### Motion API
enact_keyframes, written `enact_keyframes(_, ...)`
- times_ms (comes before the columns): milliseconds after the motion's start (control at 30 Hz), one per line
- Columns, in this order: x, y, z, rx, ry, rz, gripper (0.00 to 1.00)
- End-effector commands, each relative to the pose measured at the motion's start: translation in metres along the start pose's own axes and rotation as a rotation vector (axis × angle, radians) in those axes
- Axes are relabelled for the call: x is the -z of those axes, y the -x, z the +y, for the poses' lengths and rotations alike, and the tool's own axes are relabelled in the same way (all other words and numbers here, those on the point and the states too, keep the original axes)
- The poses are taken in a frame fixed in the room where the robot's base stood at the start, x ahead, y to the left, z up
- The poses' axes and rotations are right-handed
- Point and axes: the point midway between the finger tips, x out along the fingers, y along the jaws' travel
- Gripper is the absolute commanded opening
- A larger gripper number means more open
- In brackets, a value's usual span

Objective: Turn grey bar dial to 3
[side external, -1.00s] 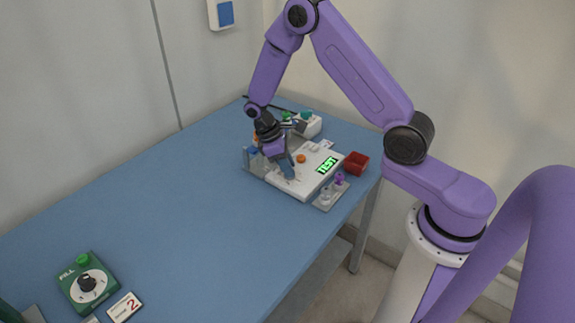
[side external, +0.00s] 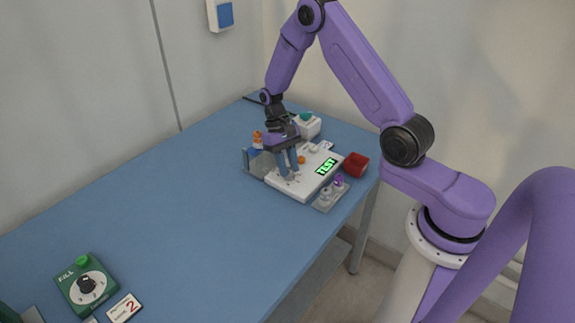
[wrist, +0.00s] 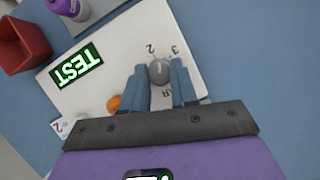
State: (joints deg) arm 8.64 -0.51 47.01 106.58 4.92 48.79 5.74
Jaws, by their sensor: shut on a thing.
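The grey bar dial (wrist: 159,70) is a round knob on a white panel (wrist: 112,72). In the wrist view, the printed 2 and 3 show just beyond it, and part of its label shows on the near side. My gripper (wrist: 160,76) is shut on the knob, with a blue finger on each side. A light mark on the knob points roughly away from my palm, between the 2 and the 3; its exact setting is hard to tell. In the side view, my gripper (side external: 288,174) is down on the panel (side external: 308,185) and hides the dial.
The panel also has a green TEST display (wrist: 76,66) and an orange button (wrist: 114,103). A red box (side external: 355,164) and a small holder with a purple-topped item (side external: 338,181) stand beside it. A green FILL box (side external: 87,285) lies far left. The middle of the blue table is clear.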

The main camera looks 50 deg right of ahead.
Motion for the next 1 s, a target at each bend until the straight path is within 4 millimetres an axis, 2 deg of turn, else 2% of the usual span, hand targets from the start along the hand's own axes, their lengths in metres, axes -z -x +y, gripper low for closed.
enact_keyframes(200,-0.0001,0.0009,0.0014,0.076,-0.181,0.001,0.00)
enact_keyframes(500,-0.0004,0.0008,0.0022,0.152,-0.364,0.002,0.00)
enact_keyframes(1000,-0.0002,0.0008,0.0026,0.195,-0.466,0.003,0.00)
